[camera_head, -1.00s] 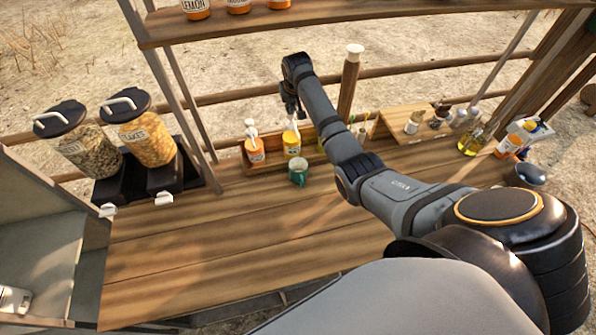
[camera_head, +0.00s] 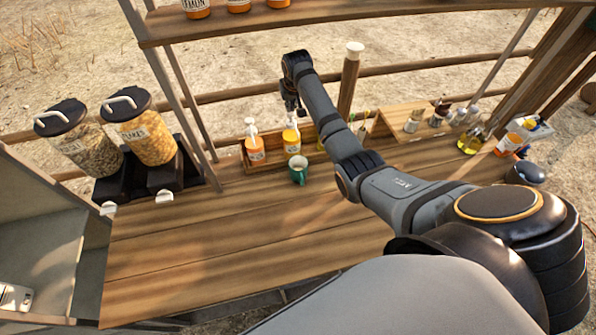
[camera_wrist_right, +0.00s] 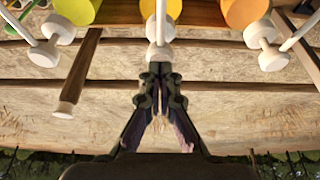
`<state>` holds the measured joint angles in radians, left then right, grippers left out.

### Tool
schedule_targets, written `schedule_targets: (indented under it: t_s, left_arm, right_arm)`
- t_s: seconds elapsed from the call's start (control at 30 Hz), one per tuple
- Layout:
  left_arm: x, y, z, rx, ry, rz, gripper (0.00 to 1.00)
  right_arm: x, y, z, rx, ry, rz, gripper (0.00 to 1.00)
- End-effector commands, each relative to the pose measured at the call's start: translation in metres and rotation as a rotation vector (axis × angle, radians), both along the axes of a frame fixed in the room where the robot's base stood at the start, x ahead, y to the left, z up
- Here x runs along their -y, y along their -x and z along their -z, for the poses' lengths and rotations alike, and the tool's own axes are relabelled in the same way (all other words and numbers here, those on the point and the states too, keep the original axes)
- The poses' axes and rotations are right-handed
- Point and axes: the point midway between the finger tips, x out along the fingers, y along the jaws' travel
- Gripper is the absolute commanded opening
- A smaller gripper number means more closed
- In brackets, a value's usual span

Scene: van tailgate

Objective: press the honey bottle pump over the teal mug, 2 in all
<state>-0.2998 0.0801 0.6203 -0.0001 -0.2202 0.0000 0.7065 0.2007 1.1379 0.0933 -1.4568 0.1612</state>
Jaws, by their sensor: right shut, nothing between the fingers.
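An amber pump bottle (camera_head: 292,145), which I take for the honey, stands in a wooden rack; its label is too small to read. Its white pump head (camera_wrist_right: 160,53) shows in the right wrist view. My right gripper (camera_head: 293,112) is shut and empty, pointing down over this bottle. In the right wrist view, the closed fingertips (camera_wrist_right: 160,66) are right at the pump head; whether they touch cannot be told. The teal mug (camera_head: 299,176) stands upright on the counter in front of the bottle. My left gripper is not in view.
An orange pump bottle (camera_head: 255,152) stands left of the amber one in the rack (camera_head: 262,168). Two dispensers (camera_head: 145,138) stand further left. A wooden stand (camera_head: 398,120) and small jars are to the right. The front counter (camera_head: 215,245) is clear.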

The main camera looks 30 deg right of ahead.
Motion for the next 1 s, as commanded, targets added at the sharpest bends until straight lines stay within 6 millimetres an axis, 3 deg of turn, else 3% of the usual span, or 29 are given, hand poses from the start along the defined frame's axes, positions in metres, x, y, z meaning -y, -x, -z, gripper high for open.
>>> schedule_targets:
  t_s: [0.53,1.0]
  left_arm:
    - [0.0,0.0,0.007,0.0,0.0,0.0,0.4]
    - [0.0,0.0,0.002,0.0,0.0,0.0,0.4]
  right_arm:
    - [0.0,0.001,0.022,-0.004,-0.001,0.0,0.0]
    - [-0.001,0.001,0.011,-0.006,-0.002,0.0,0.0]
